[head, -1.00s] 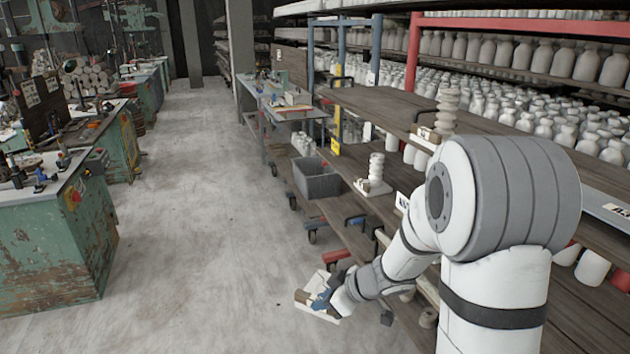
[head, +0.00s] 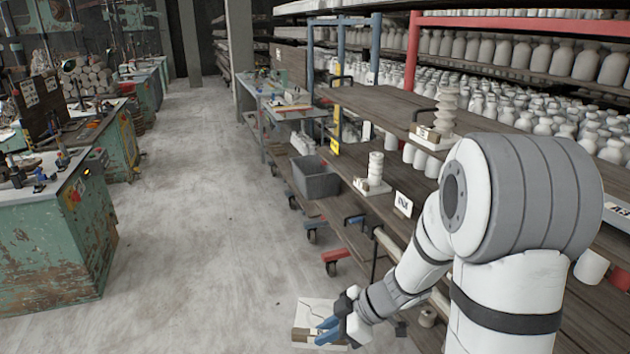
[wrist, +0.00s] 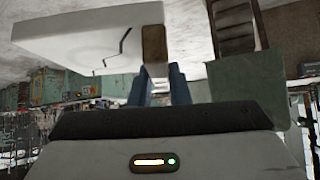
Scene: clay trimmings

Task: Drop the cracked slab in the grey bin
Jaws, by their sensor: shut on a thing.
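The slab (head: 315,308) is pale and flat, with a brownish block at its edge. My gripper (head: 326,331) is shut on it, its blue fingers at the slab's near right side, out over the floor beside the shelf. In the wrist view the slab (wrist: 85,42) fills the upper left, with a dark jagged crack line on its face. The blue fingertips (wrist: 165,82) meet its brownish edge block. The grey bin (head: 316,182) stands on the lower level of the shelving, farther back, well apart from the slab. Its inside is mostly hidden.
Wooden shelving (head: 385,105) with stacked pale discs (head: 375,170) and a white card (head: 403,204) runs along the right. Casters and red feet (head: 335,256) stick out at its base. Green workbenches (head: 50,240) stand left. The concrete floor (head: 200,230) between is clear.

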